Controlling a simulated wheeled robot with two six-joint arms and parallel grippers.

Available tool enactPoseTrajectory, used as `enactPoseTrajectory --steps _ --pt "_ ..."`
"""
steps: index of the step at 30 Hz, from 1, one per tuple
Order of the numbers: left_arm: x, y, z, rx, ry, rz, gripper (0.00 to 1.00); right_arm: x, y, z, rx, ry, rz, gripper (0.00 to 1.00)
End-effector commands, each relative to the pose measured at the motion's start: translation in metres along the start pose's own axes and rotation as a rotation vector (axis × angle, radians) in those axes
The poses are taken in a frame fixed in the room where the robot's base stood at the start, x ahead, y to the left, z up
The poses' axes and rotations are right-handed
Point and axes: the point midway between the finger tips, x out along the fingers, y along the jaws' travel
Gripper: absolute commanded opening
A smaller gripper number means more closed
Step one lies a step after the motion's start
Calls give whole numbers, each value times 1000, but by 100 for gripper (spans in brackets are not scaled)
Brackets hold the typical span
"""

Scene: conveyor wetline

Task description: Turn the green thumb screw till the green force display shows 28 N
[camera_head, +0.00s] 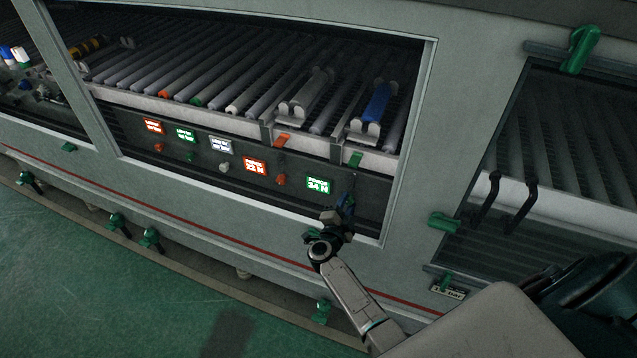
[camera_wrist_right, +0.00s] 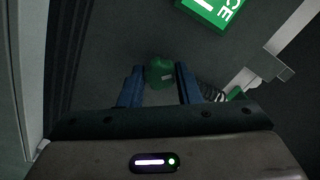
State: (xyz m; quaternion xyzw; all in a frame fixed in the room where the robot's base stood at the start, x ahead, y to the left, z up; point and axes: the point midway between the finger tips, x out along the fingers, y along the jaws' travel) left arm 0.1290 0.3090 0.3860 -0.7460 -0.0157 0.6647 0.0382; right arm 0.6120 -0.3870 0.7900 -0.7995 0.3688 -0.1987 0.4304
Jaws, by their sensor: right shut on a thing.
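The green thumb screw (camera_wrist_right: 160,73) shows in the right wrist view between the two blue fingers of my right gripper (camera_wrist_right: 160,69), which is shut on it. In the head view my right gripper (camera_head: 346,203) is at the dark panel, just right of and below the green force display (camera_head: 318,185), and it hides the screw. The display reads 24 N or 34 N; its first digit is too small to be sure. Part of the display (camera_wrist_right: 210,10) also shows at the top of the wrist view. My left gripper is not in view.
An orange force display (camera_head: 255,166) with an orange knob (camera_head: 281,180) sits left of the green one. Further left are several smaller displays and knobs. The window frame (camera_head: 405,170) stands close to the right of my gripper. Rollers (camera_head: 200,75) lie behind the panel.

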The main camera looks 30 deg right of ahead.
Motion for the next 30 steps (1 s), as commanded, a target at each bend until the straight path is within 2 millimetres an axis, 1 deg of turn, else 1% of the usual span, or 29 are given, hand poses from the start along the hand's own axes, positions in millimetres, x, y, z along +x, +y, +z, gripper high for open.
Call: enactPoseTrajectory --steps 1,21,30 --pt "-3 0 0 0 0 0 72 -1 0 0 -12 -2 3 14" --pt "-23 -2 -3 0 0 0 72 -1 1 0 -176 -3 3 14" --pt "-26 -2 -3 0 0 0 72 -1 2 1 -217 -3 2 14"
